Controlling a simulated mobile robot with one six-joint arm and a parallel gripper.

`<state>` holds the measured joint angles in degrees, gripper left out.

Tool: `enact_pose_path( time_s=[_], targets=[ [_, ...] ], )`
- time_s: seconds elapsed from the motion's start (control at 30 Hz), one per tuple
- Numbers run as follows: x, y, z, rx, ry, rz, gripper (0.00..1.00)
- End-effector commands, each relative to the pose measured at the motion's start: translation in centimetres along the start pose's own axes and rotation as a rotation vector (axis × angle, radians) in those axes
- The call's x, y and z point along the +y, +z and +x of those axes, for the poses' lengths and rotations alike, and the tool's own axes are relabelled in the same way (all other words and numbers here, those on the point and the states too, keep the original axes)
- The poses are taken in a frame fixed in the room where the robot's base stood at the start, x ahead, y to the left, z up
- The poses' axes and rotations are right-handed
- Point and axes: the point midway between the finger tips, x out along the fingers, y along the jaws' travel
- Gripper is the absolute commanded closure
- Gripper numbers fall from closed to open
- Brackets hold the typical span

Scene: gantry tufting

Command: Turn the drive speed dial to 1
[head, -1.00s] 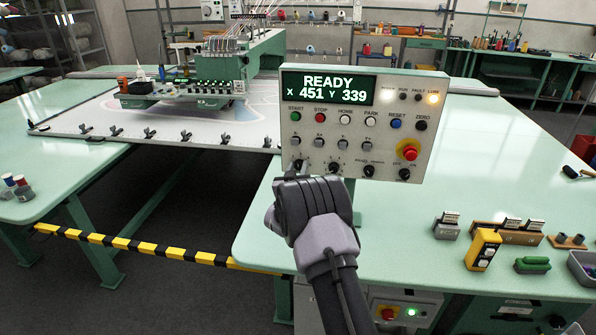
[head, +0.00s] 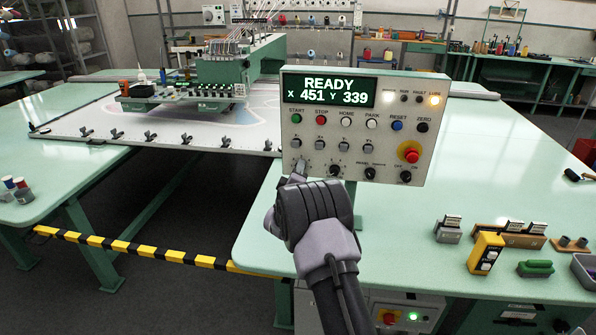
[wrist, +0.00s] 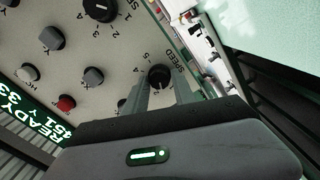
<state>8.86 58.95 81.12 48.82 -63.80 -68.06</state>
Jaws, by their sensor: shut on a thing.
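The control panel (head: 437,120) stands upright on a post at the near side of the pale green table. The drive speed dial (wrist: 160,75) is a small round black knob with SPEED printed beside it in the wrist view. Digits near 4 and 5 show on its scale. My gripper (wrist: 160,92) has one finger on each side of this knob and is shut on it. In the head view my gripper (head: 300,170) reaches the panel's lower left corner and mostly hides the dial. I cannot read which digit the dial points to.
More black knobs (head: 335,171) sit close to the right in the bottom row, with grey buttons (head: 324,143) above. A red emergency stop (head: 411,156) is at the panel's right. Its display (head: 328,89) reads READY. A yellow handset (head: 485,253) lies on the table at the right.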

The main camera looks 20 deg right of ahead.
Motion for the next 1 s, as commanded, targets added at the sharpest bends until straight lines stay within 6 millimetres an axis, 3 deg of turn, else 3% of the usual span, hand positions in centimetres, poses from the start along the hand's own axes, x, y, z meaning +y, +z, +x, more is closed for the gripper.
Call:
enact_pose_path(
  time_s=[0.5,1.0],
  targets=[
    [0.0,-0.06,0.01,0.001,0.002,-0.43,1.0],
    [-0.14,0.01,0.01,0.001,0.001,-0.606,1.0]
  ],
)
